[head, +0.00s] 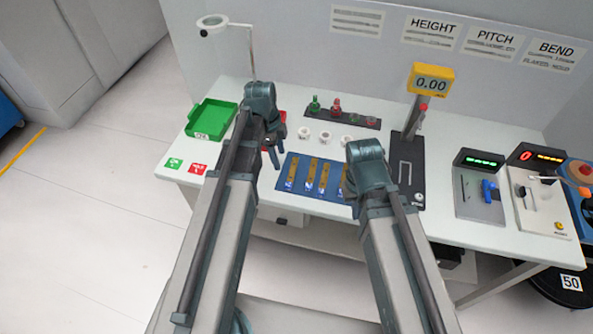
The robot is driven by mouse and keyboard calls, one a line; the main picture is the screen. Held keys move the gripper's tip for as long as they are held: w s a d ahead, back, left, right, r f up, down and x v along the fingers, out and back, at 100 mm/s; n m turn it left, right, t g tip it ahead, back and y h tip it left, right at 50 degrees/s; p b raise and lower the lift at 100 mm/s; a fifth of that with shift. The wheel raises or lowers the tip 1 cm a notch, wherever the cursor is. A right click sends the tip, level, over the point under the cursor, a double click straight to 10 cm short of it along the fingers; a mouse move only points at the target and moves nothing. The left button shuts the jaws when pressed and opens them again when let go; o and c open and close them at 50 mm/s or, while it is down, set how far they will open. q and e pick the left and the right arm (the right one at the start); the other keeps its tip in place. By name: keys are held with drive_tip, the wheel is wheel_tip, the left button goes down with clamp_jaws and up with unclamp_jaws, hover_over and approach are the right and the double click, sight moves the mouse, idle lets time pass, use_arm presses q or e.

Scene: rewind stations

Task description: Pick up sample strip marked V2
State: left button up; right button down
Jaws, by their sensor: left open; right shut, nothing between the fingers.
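Several narrow yellow sample strips lie side by side on a dark blue mat (302,157) at the table's front. They include a leftmost strip (292,172), a second strip (311,174) and a third strip (324,178). Another is partly hidden behind my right arm. Pale marks show at their near ends, too small to read, so I cannot tell which is V2. My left gripper (275,146) is open and empty, just left of the mat's far left corner. My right gripper (368,180) is shut and empty over the mat's right end; its fingers are mostly hidden.
A green tray (211,119) and a partly covered red area stand left. White cups (326,137) and a dark rack (344,119) with small bottles are behind the mat. A gauge post with a yellow display (432,79) and other instruments (480,187) stand right.

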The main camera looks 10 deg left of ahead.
use_arm(q)
drive_tip(key=b, duration=0.8)
hover_over(288, 184)
drive_tip(key=a, duration=0.2)
drive_tip(key=f, duration=0.7)
drive_tip(key=shift+d+f, duration=0.25)
drive_tip(key=shift+f, duration=0.1)
drive_tip(key=f+b, duration=0.3)
drive_tip(key=d+f+b, duration=0.1)
drive_tip(key=f+b, duration=0.2)
drive_tip(key=shift+d, duration=0.2)
drive_tip(key=shift+r, duration=0.1)
drive_tip(key=shift+c, duration=0.3)
clamp_jaws()
